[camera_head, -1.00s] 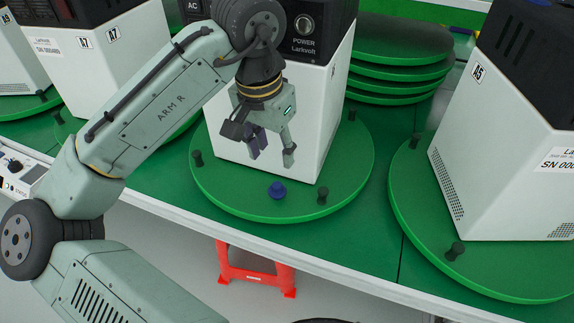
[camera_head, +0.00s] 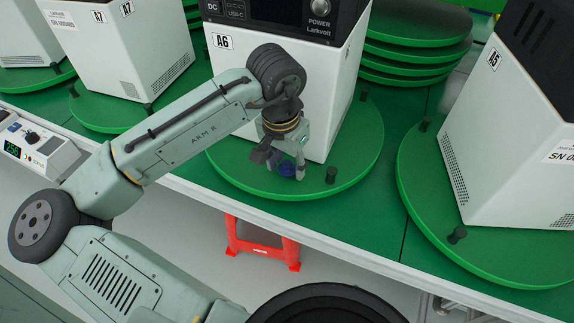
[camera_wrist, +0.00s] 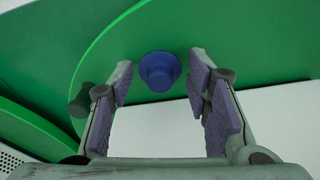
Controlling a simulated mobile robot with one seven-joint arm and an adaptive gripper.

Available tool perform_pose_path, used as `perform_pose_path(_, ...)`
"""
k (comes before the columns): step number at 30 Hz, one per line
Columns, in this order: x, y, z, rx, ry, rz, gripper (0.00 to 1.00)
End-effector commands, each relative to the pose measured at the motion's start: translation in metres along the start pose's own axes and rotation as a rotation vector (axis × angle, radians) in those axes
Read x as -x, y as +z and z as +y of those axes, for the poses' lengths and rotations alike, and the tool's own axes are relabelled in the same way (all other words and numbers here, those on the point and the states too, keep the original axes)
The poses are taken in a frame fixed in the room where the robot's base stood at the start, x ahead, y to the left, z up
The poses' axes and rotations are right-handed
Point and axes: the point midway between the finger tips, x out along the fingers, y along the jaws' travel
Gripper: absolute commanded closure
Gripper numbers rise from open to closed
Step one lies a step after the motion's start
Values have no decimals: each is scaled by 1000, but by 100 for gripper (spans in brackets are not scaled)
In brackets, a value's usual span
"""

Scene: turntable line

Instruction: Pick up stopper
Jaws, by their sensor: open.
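The stopper is a small blue knobbed piece (camera_wrist: 160,71) on the green turntable (camera_wrist: 90,60). In the wrist view it lies between and just beyond my open fingertips, with clear space on both sides. In the head view the stopper (camera_head: 287,170) is partly hidden by my fingers. My gripper (camera_head: 286,163) points down over the turntable's front edge, close above the stopper. In the wrist view my gripper (camera_wrist: 162,85) is open and empty, with purple pads on its fingers.
A white unit marked A6 (camera_head: 225,75) stands on the same turntable behind my gripper. A dark peg (camera_head: 331,175) stands right of the stopper. Unit A5 (camera_head: 480,150) stands on a turntable at right. A red stool (camera_head: 262,243) is below the table edge.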

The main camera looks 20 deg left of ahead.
Motion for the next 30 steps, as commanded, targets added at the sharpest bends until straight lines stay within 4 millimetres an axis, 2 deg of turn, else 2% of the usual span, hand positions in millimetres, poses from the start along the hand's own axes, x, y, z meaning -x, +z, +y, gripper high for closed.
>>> perform_pose_path(5, 0, 0, 0, 0, 0, 0, 56)
perform_pose_path(18, 0, 0, 0, 0, 0, 0, 84)
perform_pose_path(26, 2, 0, 0, 0, 0, 0, 84)
perform_pose_path(30, 9, -1, 0, 0, 0, 1, 84)
